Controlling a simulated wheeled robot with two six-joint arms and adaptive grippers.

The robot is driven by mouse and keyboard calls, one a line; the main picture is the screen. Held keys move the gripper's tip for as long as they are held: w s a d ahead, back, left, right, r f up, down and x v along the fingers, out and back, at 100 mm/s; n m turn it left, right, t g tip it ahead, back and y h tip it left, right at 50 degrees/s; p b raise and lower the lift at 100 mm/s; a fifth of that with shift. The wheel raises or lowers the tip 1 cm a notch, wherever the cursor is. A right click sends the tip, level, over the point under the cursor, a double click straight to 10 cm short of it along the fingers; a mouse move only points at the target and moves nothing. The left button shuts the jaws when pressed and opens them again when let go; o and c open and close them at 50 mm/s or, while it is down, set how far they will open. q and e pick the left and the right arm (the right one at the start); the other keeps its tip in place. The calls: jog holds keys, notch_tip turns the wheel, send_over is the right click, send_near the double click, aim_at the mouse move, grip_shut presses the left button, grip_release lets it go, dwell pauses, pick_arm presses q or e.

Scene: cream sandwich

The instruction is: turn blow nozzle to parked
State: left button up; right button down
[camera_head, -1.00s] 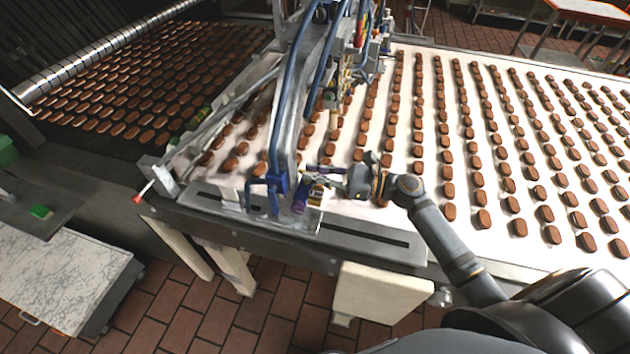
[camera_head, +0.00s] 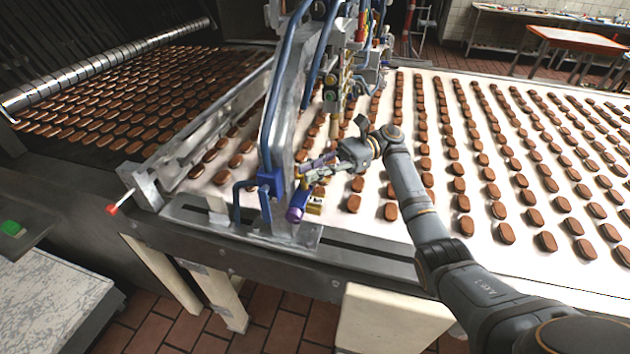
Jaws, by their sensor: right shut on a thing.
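The blow nozzle appears to be the small purple part (camera_head: 297,208) with a yellow piece beside it, low on the near end of the metal frame over the belt. My right gripper (camera_head: 309,169) reaches in from the right, just above the purple end. Its fingers point left and are shut on a slim part there, which I take to be the nozzle's upper portion. The fingers hide most of what they hold, so its exact angle cannot be told. My left gripper is not in view.
A blue clamp (camera_head: 270,184) and blue hoses stand close to the left of the gripper. Rows of brown biscuits cover the white belt (camera_head: 468,248). A red-tipped lever (camera_head: 112,209) sticks out at the left. A marble-topped table (camera_head: 50,300) stands lower left.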

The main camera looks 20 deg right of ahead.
jog(key=shift+f+n+g+b, duration=0.15)
jog(key=shift+n+g+b, duration=0.25)
jog(key=shift+g+b, duration=0.15)
jog(key=c, duration=1.5)
grip_release()
jog(key=shift+a, duration=0.1)
